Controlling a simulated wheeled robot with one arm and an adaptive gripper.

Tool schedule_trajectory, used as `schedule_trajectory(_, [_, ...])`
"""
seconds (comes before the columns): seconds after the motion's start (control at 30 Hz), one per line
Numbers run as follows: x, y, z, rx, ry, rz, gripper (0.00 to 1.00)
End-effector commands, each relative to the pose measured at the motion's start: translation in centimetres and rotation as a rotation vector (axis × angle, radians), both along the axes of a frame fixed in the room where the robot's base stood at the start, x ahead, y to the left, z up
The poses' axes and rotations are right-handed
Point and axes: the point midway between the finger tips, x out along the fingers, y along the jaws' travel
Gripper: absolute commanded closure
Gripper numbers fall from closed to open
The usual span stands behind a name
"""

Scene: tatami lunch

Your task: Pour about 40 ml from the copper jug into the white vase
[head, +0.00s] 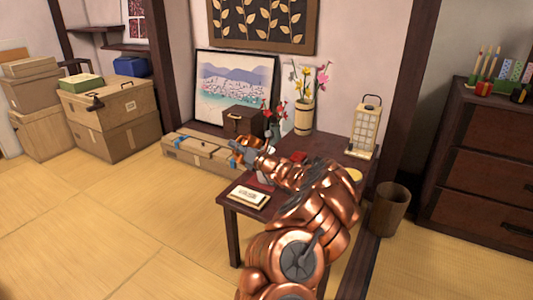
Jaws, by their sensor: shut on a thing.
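My copper-coloured arm reaches from the bottom over the low dark table. My gripper (250,153) is at the table's far left side, shut on a small copper-coloured thing, most likely the copper jug (243,144). The jug is small and partly hidden by the gripper, and its tilt cannot be told. A whitish patch (262,184) shows below the gripper, mostly hidden by my arm. I cannot tell which of these is the white vase.
The dark table (230,212) carries a white card or book (248,196), a wooden vase of flowers (304,117), a lantern (364,127) and a small red thing (299,157). A bin (390,208) stands right. The left floor is clear.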

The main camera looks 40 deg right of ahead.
Motion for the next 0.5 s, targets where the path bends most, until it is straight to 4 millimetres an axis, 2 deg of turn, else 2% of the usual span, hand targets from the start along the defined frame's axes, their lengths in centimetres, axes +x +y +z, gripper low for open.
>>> schedule_trajectory(0.03, [0.0,0.2,-1.0,-0.015,0.000,0.001,1.00])
schedule_trajectory(0.2, [0.1,0.9,-2.9,-0.070,0.003,0.002,1.00])
schedule_trajectory(0.5, [0.1,2.1,-5.3,-0.192,0.011,0.002,1.00])
